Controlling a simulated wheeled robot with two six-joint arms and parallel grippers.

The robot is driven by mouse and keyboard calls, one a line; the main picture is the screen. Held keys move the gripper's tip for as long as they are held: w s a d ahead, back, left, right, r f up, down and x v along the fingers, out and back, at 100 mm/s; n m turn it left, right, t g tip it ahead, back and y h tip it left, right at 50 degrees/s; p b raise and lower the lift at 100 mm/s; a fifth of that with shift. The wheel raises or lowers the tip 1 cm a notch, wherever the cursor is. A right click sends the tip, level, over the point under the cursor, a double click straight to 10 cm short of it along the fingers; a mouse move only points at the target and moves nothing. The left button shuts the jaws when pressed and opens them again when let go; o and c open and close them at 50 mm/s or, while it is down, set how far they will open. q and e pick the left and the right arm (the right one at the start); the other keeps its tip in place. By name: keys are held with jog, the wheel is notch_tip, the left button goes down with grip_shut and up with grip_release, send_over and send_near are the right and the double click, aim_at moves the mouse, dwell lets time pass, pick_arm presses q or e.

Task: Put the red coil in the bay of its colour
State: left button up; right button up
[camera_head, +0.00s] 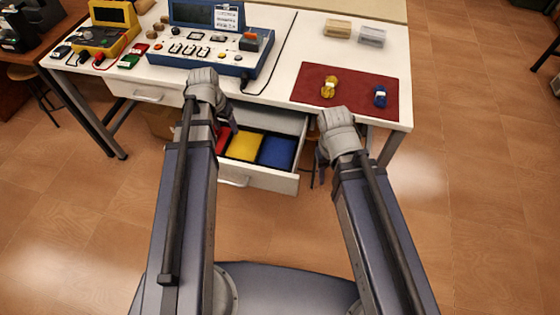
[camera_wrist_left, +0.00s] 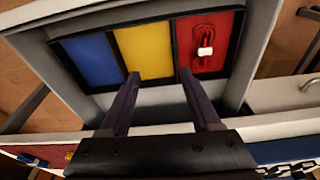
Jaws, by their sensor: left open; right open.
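The red coil (camera_wrist_left: 206,45), with a white band, lies in the red bay (camera_wrist_left: 190,60) of the open drawer (camera_head: 290,183), as the left wrist view shows. The yellow bay (camera_head: 243,146) and blue bay (camera_head: 277,153) beside it are empty. In the head view my left arm hides most of the red bay, and I cannot make out the coil there. My left gripper (camera_wrist_left: 159,75) is open and empty above the drawer, apart from the coil. My right gripper (camera_head: 320,165) is open beside the drawer's right side, partly hidden by its own wrist.
A dark red mat (camera_head: 350,101) on the white table (camera_head: 282,75) carries a yellow coil (camera_head: 329,86) and a blue coil (camera_head: 380,96). A blue instrument (camera_head: 212,50) and a yellow meter (camera_head: 103,38) stand to the left. Two small blocks lie behind the mat.

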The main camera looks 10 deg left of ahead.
pick_arm(q)
jog(key=s+d+m+g+y, duration=0.1)
jog(key=s+d, duration=0.5)
jog(key=d, duration=0.5)
jog(key=s+d+m+g, duration=0.1)
jog(key=s+d, duration=0.5)
jog(key=d, duration=0.5)
jog(key=shift+s+g+y, duration=0.2)
jog(key=shift+g+y, duration=0.1)
jog(key=shift+y, duration=0.1)
